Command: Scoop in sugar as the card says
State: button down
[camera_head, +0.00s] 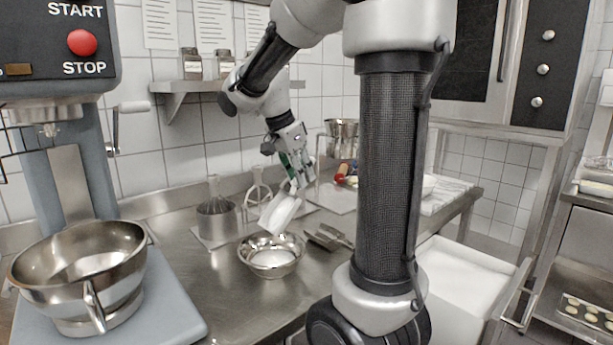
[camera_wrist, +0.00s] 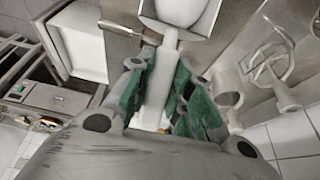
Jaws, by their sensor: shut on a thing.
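My gripper (camera_head: 296,172) is shut on the handle of a pale scoop (camera_head: 280,212). The scoop hangs tilted, head down, above and slightly behind a steel bowl (camera_head: 245,262) on the counter. White material (camera_head: 272,258) lies in the bowl; I cannot tell by sight if it is sugar. In the wrist view, the green finger pads of my gripper (camera_wrist: 160,90) lie on both sides of the scoop's handle (camera_wrist: 157,78). The scoop's head (camera_wrist: 182,14) is cut by the top edge and looks pale inside. Printed cards (camera_head: 212,24) hang on the wall, too small to read.
A mixer with a large steel bowl (camera_head: 80,262) stands at left. Metal scoops (camera_head: 328,238) lie right of the small bowl. Mixing attachments (camera_head: 259,186) and a steel pot (camera_head: 216,220) stand behind it. A white bin (camera_head: 465,285) is below the counter at right.

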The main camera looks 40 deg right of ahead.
jog(key=shift+s+a+r+h, duration=0.1)
jog(key=shift+a+r+h, duration=0.2)
jog(key=shift+a, duration=0.25)
jog(key=shift+w+a+r+h, duration=0.1)
jog(key=shift+a+r+h, duration=0.05)
jog(key=shift+a+h, duration=0.3)
jog(key=shift+s+a+r+h, duration=0.1)
jog(key=shift+a+r+h, duration=0.15)
jog(key=shift+a, duration=0.35)
jog(key=shift+a+r+h, duration=0.25)
jog(key=shift+a+h, duration=0.3)
jog(key=shift+a, duration=0.2)
jog(key=shift+a+r+h, duration=0.2)
jog(key=shift+a+h, duration=0.35)
jog(key=shift+a, duration=0.2)
jog(key=s+r+y, duration=0.6)
jog(key=r+y, duration=0.1)
jog(key=y, duration=0.5)
jog(key=shift+y, duration=0.4)
jog(key=shift+s+d, duration=0.1)
jog(key=shift+s, duration=0.05)
